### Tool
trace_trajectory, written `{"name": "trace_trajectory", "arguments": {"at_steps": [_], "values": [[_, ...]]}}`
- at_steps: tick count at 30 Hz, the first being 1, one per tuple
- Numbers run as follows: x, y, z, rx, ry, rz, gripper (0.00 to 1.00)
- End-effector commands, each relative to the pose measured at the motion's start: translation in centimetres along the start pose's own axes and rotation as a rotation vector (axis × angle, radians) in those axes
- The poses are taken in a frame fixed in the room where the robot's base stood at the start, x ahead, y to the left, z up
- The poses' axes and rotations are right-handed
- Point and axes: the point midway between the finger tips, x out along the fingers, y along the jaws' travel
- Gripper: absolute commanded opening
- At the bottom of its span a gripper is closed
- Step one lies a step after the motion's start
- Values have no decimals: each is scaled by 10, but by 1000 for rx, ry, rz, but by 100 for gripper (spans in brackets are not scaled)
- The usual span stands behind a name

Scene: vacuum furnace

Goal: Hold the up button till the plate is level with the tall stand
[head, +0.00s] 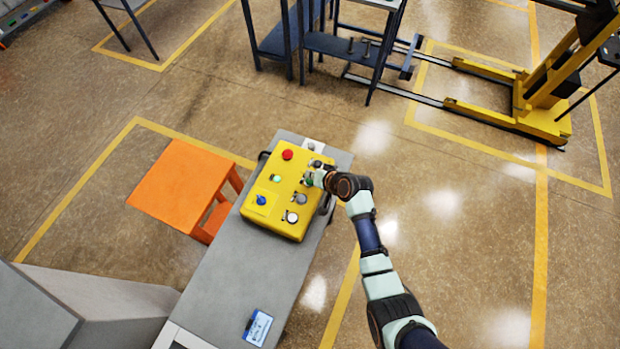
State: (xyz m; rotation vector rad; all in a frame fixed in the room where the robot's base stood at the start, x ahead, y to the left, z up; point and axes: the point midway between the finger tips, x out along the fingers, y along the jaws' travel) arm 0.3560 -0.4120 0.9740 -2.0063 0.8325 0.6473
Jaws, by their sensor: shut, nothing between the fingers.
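A yellow control box (267,218) lies on a grey bench and carries several buttons and knobs. A red button (287,155), a small lit pale green button (276,178) and a blue button (261,200) show on its face. My gripper (313,180) is shut and empty at the box's right edge, over a dark green button (308,182) that it partly hides. I cannot tell whether the fingertips touch or press it. Button labels are too small to read.
An orange stool (181,184) stands left of the grey bench (226,294). A blue-white card (258,327) lies on the bench. Dark blue frames (345,46) stand at the top, and a yellow lifting machine (545,95) stands at the upper right.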

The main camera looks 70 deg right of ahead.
Motion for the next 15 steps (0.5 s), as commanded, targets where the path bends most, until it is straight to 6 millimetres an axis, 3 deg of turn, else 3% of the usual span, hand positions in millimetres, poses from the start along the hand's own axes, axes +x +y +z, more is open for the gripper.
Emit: {"name": "trace_trajectory", "arguments": {"at_steps": [9,15], "values": [[-27,-19,-19,0,0,0,0],[-28,-20,-20,0,0,0,0]]}}
